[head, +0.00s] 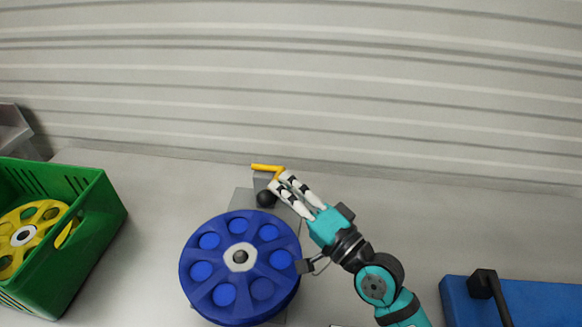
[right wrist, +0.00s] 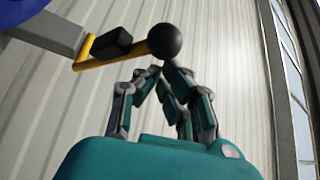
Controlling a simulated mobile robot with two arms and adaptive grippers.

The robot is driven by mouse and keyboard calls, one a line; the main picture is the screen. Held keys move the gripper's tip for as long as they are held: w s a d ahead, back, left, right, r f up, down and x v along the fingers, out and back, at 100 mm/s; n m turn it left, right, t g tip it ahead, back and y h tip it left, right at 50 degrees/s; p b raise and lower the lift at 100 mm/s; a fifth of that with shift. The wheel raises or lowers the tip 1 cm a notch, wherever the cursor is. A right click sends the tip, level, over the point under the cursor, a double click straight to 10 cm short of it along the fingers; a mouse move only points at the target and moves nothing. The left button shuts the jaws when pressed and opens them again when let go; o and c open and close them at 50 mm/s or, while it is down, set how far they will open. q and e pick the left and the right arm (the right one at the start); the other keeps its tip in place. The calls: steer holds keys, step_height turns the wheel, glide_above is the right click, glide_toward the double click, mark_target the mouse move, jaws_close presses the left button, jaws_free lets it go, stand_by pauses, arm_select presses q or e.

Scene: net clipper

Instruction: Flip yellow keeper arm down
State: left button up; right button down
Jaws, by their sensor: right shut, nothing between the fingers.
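The yellow keeper arm (head: 264,167) is at the top of a grey stand behind the blue reel (head: 240,262). It has a bend near my right fingertips. The ball knob (head: 266,198) is just left of my fingers in the head view. My right gripper (head: 280,180) is shut and empty, its tips close to the keeper arm; the gripper (right wrist: 160,68) shows just below the knob. Contact is unclear. My left gripper is out of view.
A green crate (head: 85,245) with a yellow reel (head: 62,214) stands at the left. A blue case (head: 545,300) with a black handle lies at the right front. A corrugated wall (head: 300,80) closes the back.

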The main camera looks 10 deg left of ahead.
steer(key=f, duration=0.1)
steer(key=s+f+b, duration=0.1)
steer(key=f, duration=0.1)
steer(key=f+b, duration=0.1)
steer(key=shift+s+f, duration=0.25)
steer(key=shift+s, duration=0.15)
steer(key=shift+s+f, duration=0.1)
steer(key=shift+f, duration=0.25)
steer(key=shift+d, duration=0.1)
steer(key=shift+s+d+f, duration=0.1)
steer(key=v, duration=1.1)
steer(key=shift+s+d, duration=0.25)
